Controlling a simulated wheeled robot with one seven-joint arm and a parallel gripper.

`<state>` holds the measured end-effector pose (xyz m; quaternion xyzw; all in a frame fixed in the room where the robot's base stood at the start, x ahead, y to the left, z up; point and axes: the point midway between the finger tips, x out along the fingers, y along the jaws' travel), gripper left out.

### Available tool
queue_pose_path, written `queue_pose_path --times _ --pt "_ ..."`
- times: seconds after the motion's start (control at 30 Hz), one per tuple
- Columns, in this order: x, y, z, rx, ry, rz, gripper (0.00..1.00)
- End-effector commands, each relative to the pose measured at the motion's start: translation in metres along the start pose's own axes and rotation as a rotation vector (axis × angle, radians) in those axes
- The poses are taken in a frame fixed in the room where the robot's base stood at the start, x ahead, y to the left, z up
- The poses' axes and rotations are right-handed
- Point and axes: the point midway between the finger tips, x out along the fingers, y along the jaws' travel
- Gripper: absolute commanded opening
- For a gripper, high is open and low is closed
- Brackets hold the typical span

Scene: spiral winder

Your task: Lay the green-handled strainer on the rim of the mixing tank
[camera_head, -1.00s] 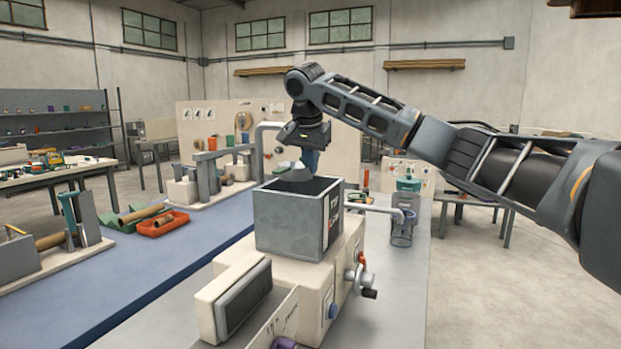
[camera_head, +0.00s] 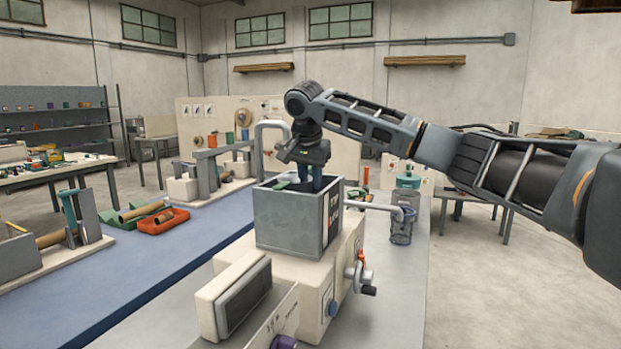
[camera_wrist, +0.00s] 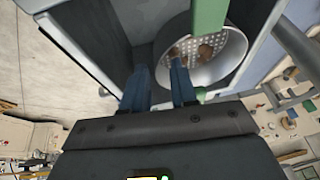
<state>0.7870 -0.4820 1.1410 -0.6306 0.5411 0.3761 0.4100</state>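The mixing tank (camera_head: 288,225) is a grey square box with a dark inside, on a cream machine base. The green-handled strainer (camera_wrist: 205,60) shows in the wrist view as a perforated metal bowl with a green handle (camera_wrist: 208,15) crossing its rim. In the head view a green part (camera_head: 282,185) lies at the tank's top rim; the bowl is hidden. My gripper (camera_head: 312,184) points down into the tank opening. In the wrist view its blue fingers (camera_wrist: 158,72) stand apart, with no handle between them; the bowl is mostly right of them. Whether it rests on the rim is unclear.
A bent metal pipe (camera_head: 270,128) rises behind the tank. An orange tray (camera_head: 163,220) sits on the blue bench to the left.

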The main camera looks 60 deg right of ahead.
Motion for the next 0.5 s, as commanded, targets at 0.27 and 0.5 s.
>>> queue_pose_path --times 0.27,0.5 --pt "-0.002 0.0 -0.001 0.0 0.001 0.0 0.28" --pt "-0.032 -0.001 -0.001 0.0 0.001 -0.003 0.28"
